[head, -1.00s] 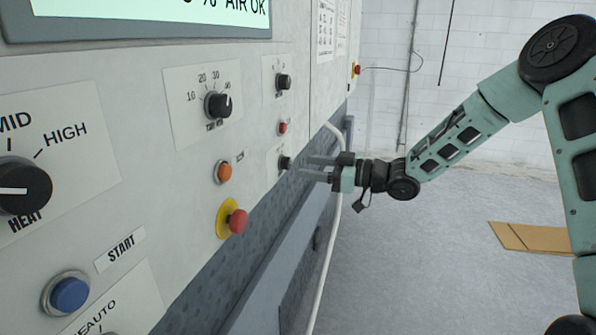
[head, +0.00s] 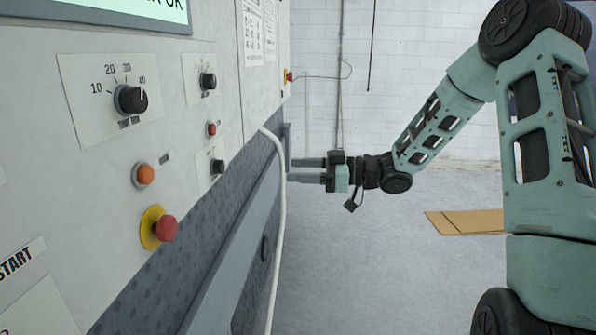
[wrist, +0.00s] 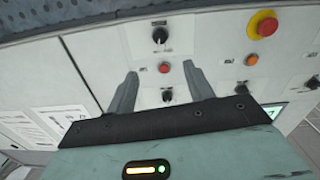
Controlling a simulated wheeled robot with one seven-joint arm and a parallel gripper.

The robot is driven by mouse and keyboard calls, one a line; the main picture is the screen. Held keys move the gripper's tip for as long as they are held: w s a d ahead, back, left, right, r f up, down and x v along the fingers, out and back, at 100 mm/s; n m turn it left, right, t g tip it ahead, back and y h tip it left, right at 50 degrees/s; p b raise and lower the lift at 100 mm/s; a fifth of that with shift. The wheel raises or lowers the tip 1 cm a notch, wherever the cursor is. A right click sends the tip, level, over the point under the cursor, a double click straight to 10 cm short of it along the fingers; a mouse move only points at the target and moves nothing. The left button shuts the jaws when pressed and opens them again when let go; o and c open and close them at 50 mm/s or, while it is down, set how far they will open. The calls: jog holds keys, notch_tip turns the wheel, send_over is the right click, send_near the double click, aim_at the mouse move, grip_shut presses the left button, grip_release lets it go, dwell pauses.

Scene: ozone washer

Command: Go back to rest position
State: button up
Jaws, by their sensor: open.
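My gripper (head: 306,170) is open and empty in the head view, its two fingers pointing left toward the washer's control panel (head: 110,190). The fingertips look clear of the panel's knobs. In the wrist view my gripper (wrist: 160,85) shows its two fingers spread apart, with a small red button (wrist: 164,68) and a black knob (wrist: 167,95) seen in the gap between them. Nothing is between the fingers. My arm reaches in from the right of the head view, bent at the elbow.
The panel carries a timer knob (head: 131,99), an orange button (head: 143,175) and a red stop button on yellow (head: 165,228). A white hose (head: 280,220) runs down the machine's edge. Cardboard (head: 466,221) lies on the floor at right. The grey floor (head: 370,280) is otherwise clear.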

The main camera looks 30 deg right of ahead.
jog(key=s+a+f+m+g+h+b, duration=0.1)
jog(key=a+f+m+h, duration=0.1)
jog(key=a+f+h, duration=0.45)
jog(key=s+a+f+m+g+h+b, duration=0.1)
jog(key=s+a+g+h, duration=0.15)
jog(key=a, duration=0.65)
jog(key=s+a+f+g+h, duration=0.1)
jog(key=s+a+g+h, duration=0.1)
jog(key=s, duration=1.2)
jog(key=s+a+f+m+g+h+b, duration=0.1)
jog(key=s+g, duration=0.4)
jog(key=s, duration=0.9)
jog(key=shift+s+a+f+h, duration=0.25)
jog(key=shift+a+f+h, duration=0.3)
jog(key=shift+a+h, duration=0.3)
jog(key=shift+c, duration=0.3)
